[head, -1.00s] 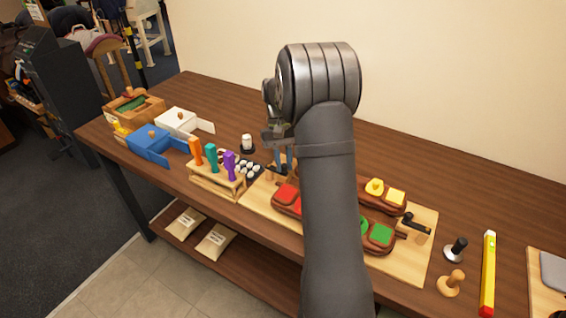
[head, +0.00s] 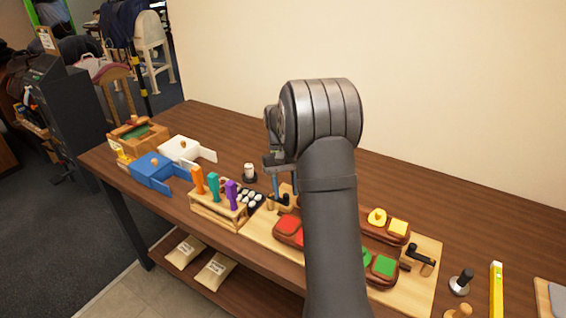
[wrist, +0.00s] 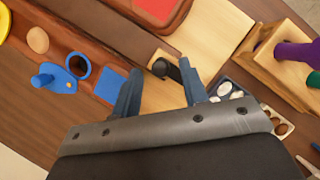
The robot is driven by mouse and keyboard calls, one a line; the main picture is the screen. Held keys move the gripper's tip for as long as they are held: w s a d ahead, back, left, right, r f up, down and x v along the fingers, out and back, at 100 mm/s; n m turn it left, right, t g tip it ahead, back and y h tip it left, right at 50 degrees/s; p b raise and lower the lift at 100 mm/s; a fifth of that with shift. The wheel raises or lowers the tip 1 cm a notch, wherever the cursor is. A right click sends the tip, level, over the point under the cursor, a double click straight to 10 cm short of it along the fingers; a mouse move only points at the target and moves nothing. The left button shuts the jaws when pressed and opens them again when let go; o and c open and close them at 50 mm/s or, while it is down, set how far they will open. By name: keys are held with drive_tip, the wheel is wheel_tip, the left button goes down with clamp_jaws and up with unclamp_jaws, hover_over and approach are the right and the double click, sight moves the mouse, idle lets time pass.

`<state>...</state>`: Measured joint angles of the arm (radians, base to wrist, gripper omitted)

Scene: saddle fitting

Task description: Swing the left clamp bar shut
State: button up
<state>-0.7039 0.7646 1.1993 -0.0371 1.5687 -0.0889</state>
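The left clamp, a light wood block with a black bar (head: 271,202), is at the left end of the pale board (head: 262,229). In the wrist view its black bar and round end (wrist: 160,68) show between my fingertips. My gripper (wrist: 160,72) has its two blue-grey fingers apart, one on each side of the bar; I cannot tell whether either touches it. In the head view my gripper (head: 283,188) is low over the left clamp, and my arm hides part of the board. The right clamp (head: 417,257) also has a black bar.
A rack with orange, teal and purple handles (head: 218,209) and a dark tray of white pieces (head: 249,200) stand close left of the clamp. Brown saddles with red pads (head: 288,228) and green pads (head: 383,266) lie on the board.

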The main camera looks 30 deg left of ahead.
drive_tip(key=v, duration=1.6)
drive_tip(key=shift+r, duration=0.15)
drive_tip(key=shift+d, duration=0.15)
drive_tip(key=x, duration=1.7)
drive_tip(key=shift+f, duration=0.25)
